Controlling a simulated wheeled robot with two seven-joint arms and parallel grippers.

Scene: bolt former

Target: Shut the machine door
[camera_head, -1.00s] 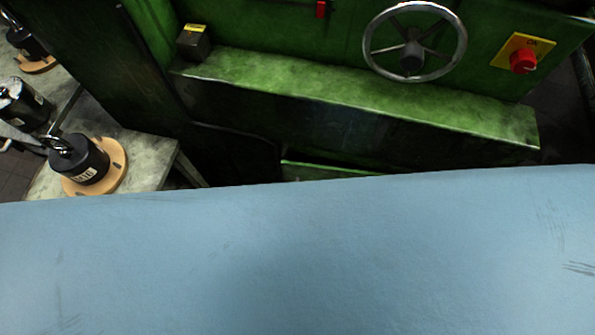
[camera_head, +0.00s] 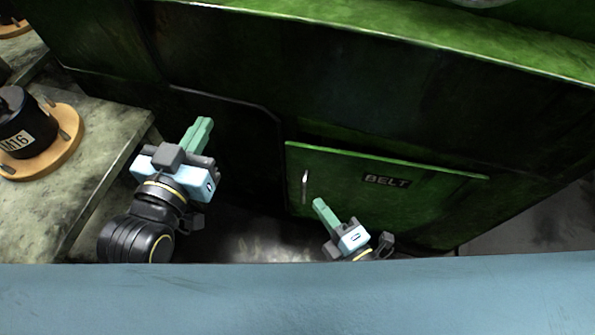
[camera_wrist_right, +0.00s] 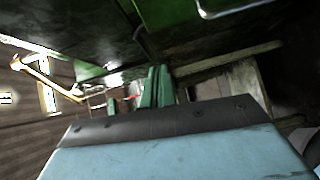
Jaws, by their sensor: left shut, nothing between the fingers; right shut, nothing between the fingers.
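The machine door (camera_head: 420,205) is a green panel marked BELT, low on the green machine's front in the head view. Its bright top edge stands out from the machine, with a dark gap behind it, so it looks ajar. A slim metal handle (camera_head: 305,187) sits near its left edge. My right gripper (camera_head: 319,204) is shut and empty, in front of the door just below and right of the handle. Its green fingers also show in the right wrist view (camera_wrist_right: 157,86). I cannot tell whether they touch the door. My left gripper (camera_head: 204,124) is shut and empty, left of the door.
A worn grey table (camera_head: 105,125) stands at the left, bearing a black M16 part (camera_head: 20,125) on a wooden disc. The machine's green ledge (camera_head: 400,30) runs above the door. Floor shows at the lower right and between my grippers.

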